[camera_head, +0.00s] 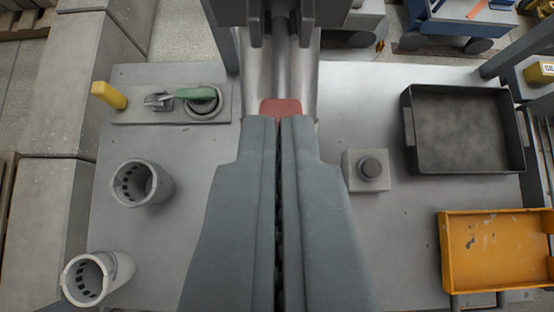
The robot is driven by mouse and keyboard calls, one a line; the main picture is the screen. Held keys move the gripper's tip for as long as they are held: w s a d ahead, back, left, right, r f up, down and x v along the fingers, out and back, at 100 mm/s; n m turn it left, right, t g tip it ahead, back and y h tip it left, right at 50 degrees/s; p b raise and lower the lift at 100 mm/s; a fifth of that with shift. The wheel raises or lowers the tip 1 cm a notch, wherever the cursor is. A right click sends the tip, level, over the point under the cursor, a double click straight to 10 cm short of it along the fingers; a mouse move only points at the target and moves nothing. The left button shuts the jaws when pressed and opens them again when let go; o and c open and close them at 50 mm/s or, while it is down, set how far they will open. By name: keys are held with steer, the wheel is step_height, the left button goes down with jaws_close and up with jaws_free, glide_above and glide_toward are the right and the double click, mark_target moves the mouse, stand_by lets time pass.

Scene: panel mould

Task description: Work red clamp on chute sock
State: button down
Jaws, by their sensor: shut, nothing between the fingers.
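My gripper (280,120) reaches up the middle of the view with its two broad grey fingers pressed together, nothing between them. A small red piece, seemingly part of the red clamp (281,107), shows just beyond the fingertips. The fingers hide its near side, so I cannot tell whether they touch it. Behind it a shiny grey vertical surface (308,85), perhaps the chute sock, runs up behind my gripper's body. Most of it is hidden, and how the clamp sits on it cannot be seen.
A button block (367,170), black tray (463,130) and orange tray (495,250) are right. Posts rise at the back.

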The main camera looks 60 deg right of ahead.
steer(key=shift+s+a+f, duration=0.15)
steer(key=shift+f, duration=0.25)
steer(key=shift+s+a+f+h, duration=0.1)
steer(key=shift+a+f+h, duration=0.05)
steer(key=shift+f+h, duration=0.2)
steer(key=shift+s+a+f+t+h, duration=0.2)
steer(key=shift+f+t+h, duration=0.15)
steer(key=shift+f+h, duration=0.25)
steer(key=shift+s+a+f+t+h, duration=0.1)
steer(key=shift+a+f+t+h, duration=0.2)
steer(key=shift+f, duration=0.35)
steer(key=shift+f+t+h, duration=0.55)
steer(key=shift+f+h, duration=0.5)
steer(key=shift+f, duration=0.95)
